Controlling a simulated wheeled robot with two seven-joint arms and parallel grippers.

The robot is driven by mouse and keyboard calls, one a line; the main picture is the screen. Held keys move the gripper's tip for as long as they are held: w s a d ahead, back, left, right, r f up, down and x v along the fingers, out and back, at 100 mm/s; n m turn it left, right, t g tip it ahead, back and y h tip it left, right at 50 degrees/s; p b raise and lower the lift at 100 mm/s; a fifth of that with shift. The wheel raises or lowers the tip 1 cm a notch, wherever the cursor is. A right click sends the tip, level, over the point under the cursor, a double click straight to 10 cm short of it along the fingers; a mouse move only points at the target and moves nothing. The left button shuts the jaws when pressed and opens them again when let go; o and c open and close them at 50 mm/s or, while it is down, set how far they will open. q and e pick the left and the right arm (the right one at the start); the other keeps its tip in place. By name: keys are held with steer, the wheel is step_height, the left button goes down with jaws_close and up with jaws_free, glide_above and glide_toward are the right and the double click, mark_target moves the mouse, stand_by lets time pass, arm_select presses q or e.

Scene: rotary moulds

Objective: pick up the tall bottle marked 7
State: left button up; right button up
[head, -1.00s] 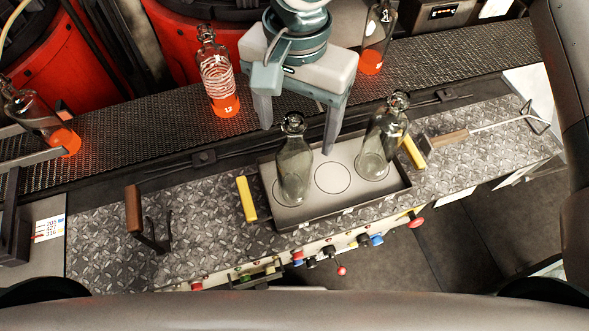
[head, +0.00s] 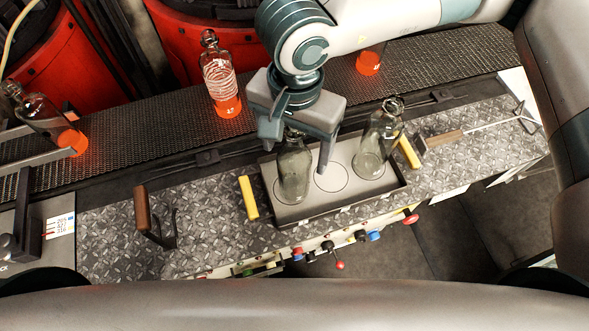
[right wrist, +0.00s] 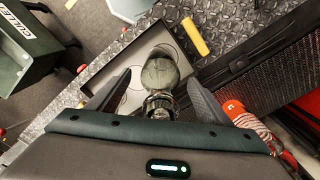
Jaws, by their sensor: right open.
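My right gripper (head: 297,148) is open above the tray, its fingers on either side of the neck and upper part of a clear glass bottle (head: 293,178). That bottle stands upright at the left of the dark tray (head: 330,206). In the right wrist view the clear bottle (right wrist: 160,72) shows between the two spread fingers of the gripper (right wrist: 162,88), apart from both. A second clear bottle (head: 376,148) stands at the tray's right. I cannot read a 7 on either clear bottle. My left gripper is not in view.
An empty circle (head: 331,177) lies between the tray bottles. Yellow handles (head: 248,198) flank the tray. Orange-based bottles (head: 222,84) stand on the mesh conveyor (head: 150,128) behind. A wooden-handled tool (head: 445,139) lies at right, and a wooden-handled holder (head: 143,208) stands at left.

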stand_by(0.3)
jaws_close()
steer(key=shift+r, duration=0.1)
steer(key=shift+r+b, duration=0.3)
steer(key=shift+r, duration=0.05)
step_height(320, 180, up, 8)
steer(key=b, duration=0.3)
steer(key=shift+r, duration=0.6)
